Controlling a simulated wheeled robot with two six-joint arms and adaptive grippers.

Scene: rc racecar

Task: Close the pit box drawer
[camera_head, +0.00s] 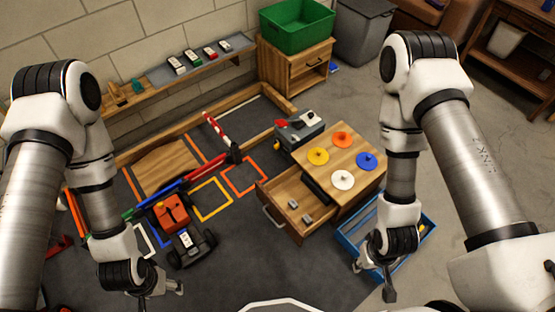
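The pit box (359,188) is a low wooden cabinet right of the picture's middle, with coloured round discs on its top. Its drawer (287,222) is pulled open toward the lower left. Small grey parts and a dark item lie inside the drawer. A metal handle (271,217) is on the drawer front. My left gripper (178,291) is at the lower left, apart from the drawer; its fingers look spread. My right gripper (375,281) hangs over the blue tray, right of and apart from the drawer; its finger gap is hard to see.
A blue tray (352,243) stands beside the pit box. A grey and red device (300,127) stands behind the pit box. Dark floor in front of the drawer is clear.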

